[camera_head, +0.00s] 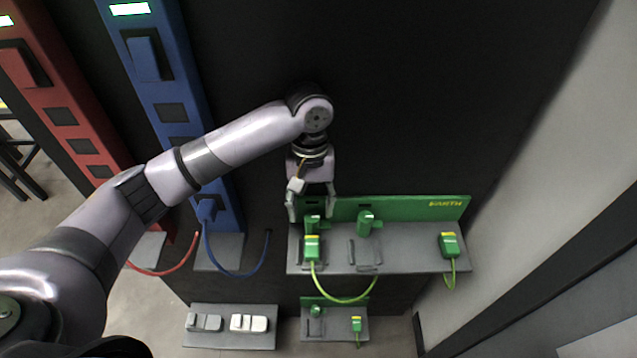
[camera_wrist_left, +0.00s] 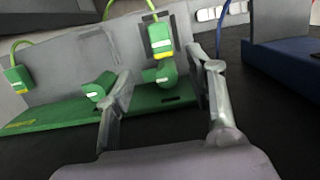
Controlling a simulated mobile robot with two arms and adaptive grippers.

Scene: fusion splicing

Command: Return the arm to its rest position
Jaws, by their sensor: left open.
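My left arm reaches in from the left in the head view. Its gripper (camera_head: 312,203) is open at the left end of the green and grey panel marked "EARTH" (camera_head: 400,208). In the left wrist view the open gripper (camera_wrist_left: 165,115) has a finger on each side, with nothing held between them. A green plug with a yellow band (camera_head: 312,247) is at the panel's left end, on a green cable; it also shows in the left wrist view (camera_wrist_left: 160,40). A green knob-like part (camera_wrist_left: 163,73) is just below that plug there. My right gripper is not in view.
A second green knob (camera_head: 367,224) and another green plug (camera_head: 449,245) are farther right on the panel. A smaller green panel (camera_head: 335,328) and a grey plate with switches (camera_head: 232,340) are lower down. Blue (camera_head: 172,100) and red (camera_head: 62,115) columns stand at left, with hanging cables.

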